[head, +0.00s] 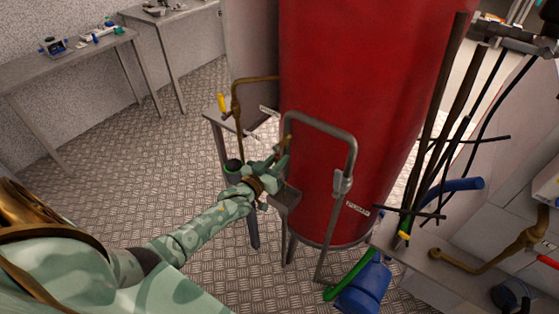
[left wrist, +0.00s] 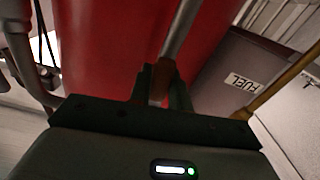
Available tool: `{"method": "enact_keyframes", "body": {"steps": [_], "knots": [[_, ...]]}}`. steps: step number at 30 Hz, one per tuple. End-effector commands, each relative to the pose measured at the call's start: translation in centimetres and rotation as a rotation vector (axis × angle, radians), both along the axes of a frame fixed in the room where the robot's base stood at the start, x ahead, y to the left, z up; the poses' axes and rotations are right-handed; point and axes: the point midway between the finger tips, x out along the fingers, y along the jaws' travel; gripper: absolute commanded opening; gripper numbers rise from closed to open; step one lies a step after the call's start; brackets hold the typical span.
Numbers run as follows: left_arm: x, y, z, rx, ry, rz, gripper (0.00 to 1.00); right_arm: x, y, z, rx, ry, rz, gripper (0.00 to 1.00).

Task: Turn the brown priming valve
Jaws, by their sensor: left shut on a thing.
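A brown pipe with a yellow handle (head: 222,103) stands left of the red tank (head: 350,90). Another brown pipe (head: 490,258) runs along the lower right; I cannot tell which part is the priming valve. My left gripper (head: 278,167) is at the left leg of a bent grey tube (head: 320,122) in front of the tank. A brown pipe (left wrist: 283,82) shows at the right there. My right gripper is not in view.
A blue container (head: 365,287) stands low beside the tank. Dark rods and hoses (head: 450,130) crowd the right side. Benches (head: 60,70) line the back left wall, with open floor before them.

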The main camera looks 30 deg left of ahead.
Motion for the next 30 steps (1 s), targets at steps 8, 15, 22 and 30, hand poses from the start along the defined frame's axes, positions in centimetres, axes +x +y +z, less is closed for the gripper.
{"method": "enact_keyframes", "body": {"steps": [8, 15, 22, 30], "knots": [[-0.01, 0.15, -0.08, 0.026, 0.000, 0.000, 0.00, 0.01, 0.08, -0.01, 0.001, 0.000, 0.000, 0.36], [-0.01, 0.14, -0.07, 0.025, 0.000, 0.000, 0.00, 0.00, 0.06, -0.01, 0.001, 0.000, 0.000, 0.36], [-0.01, 0.13, -0.05, 0.024, -0.001, 0.000, 0.41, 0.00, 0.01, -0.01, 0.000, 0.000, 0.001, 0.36], [-0.67, 0.16, 0.03, 0.024, -0.001, 0.000, 0.41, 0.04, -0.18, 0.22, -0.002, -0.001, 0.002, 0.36]]}}
